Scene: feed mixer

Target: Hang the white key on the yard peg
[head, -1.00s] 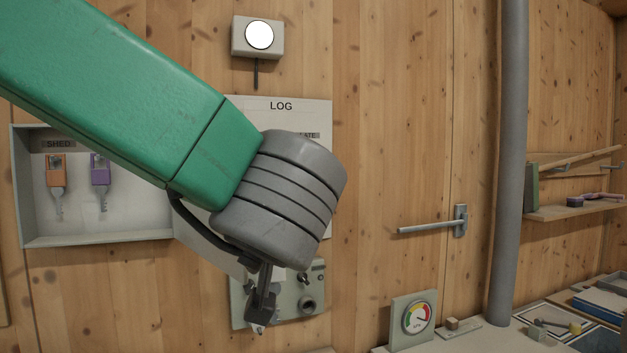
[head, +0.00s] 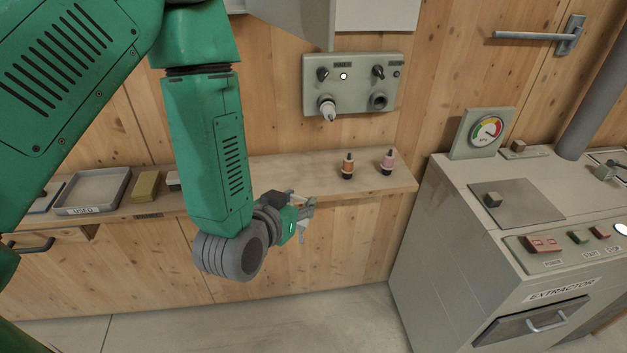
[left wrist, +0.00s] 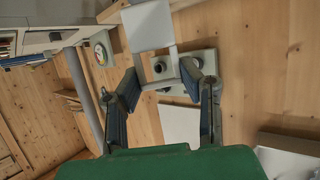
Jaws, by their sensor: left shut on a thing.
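My left gripper (head: 304,210) is in the middle of the head view, above the floor and in front of the wooden shelf. It is shut on the white key, a pale piece (head: 302,236) hanging below the fingertips. In the left wrist view, the white key (left wrist: 148,27) shows as a flat plate with a square frame below it, between the two fingers (left wrist: 163,80). The key is clear of the shelf. The yard peg is not seen in either view now. My right gripper is not in view.
A wall panel (head: 351,66) has knobs and a white plug. A tray marked USED (head: 92,209) is at left. The extractor (head: 520,240) fills the right.

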